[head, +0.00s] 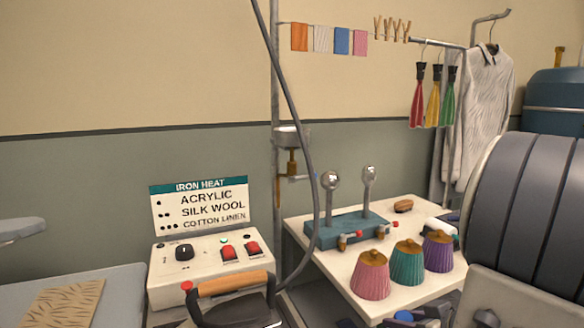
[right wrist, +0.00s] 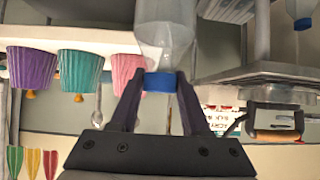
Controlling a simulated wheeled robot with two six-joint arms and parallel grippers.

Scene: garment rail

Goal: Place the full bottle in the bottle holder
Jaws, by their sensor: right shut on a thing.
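In the right wrist view, which is upside down, my right gripper (right wrist: 160,79) is shut on a clear bottle (right wrist: 166,32) at its blue cap (right wrist: 159,82). The bottle's lower body runs out of that picture, and its fill level is unclear. A second blue-capped bottle (right wrist: 302,10) is partly seen at that view's corner. A round white cup-like fitting (head: 291,139) on the pole in the head view may be the bottle holder; I cannot be sure. The held bottle is not clearly visible in the head view. My left gripper is not in view.
A white table (head: 318,268) carries a teal lever box (head: 347,232) and pink (head: 371,280), teal (head: 407,268) and purple (head: 438,255) ribbed cones. A control box (head: 206,265) and an iron with a wooden handle (head: 233,284) are nearer. A dark hose crosses before the pole.

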